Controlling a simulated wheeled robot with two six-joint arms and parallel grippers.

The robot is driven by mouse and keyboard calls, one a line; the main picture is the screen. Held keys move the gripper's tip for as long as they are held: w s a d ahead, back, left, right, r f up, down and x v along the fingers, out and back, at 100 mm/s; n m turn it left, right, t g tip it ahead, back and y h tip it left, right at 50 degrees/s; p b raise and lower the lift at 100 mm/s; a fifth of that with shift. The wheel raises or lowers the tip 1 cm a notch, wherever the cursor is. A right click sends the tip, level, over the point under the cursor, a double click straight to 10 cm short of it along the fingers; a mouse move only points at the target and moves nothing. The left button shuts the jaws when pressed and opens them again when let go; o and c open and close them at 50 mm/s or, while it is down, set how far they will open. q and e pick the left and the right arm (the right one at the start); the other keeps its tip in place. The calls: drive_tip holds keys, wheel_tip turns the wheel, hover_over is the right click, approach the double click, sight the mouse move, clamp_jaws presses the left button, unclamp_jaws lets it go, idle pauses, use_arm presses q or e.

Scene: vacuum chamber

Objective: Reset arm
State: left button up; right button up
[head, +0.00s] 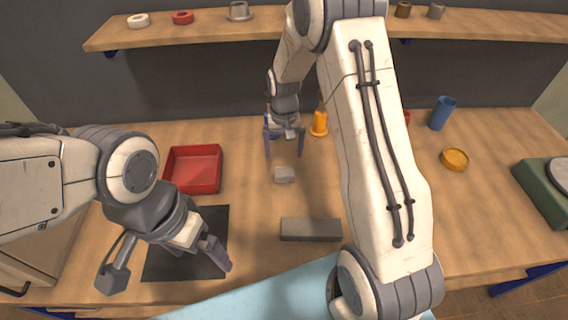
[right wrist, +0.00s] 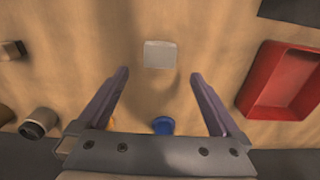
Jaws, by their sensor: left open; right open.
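My left gripper (head: 216,252) is low over the black mat (head: 160,262) at the left front of the table. Its fingers show mostly edge-on, with nothing seen between them. My right gripper (head: 284,146) hangs over the middle of the table with its fingers spread and empty. It also shows at the bottom of the right wrist view (right wrist: 160,95). A small light grey block (head: 284,174) lies on the table just in front of the right fingers, apart from them. In the right wrist view the block (right wrist: 160,54) lies beyond the fingertips.
A red tray (head: 222,172) stands left of the grey block. A dark grey bar (head: 311,230) lies nearer the front. An orange piece (head: 319,124) stands beside my right gripper. A blue cup (head: 441,113) and a yellow dish (head: 454,159) stand right. A shelf (head: 200,38) runs behind.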

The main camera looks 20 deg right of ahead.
sight(284, 171)
drive_tip(key=shift+r, duration=0.95)
drive_tip(key=shift+f, duration=0.1)
wheel_tip(284, 171, down, 12)
drive_tip(key=shift+p, duration=1)
drive_tip(key=shift+w+r, duration=0.1)
drive_tip(key=shift+r, duration=0.2)
wheel_tip(284, 171, up, 2)
drive_tip(key=shift+r+b, duration=0.15)
drive_tip(key=shift+b, duration=0.25)
drive_tip(key=shift+r, duration=0.3)
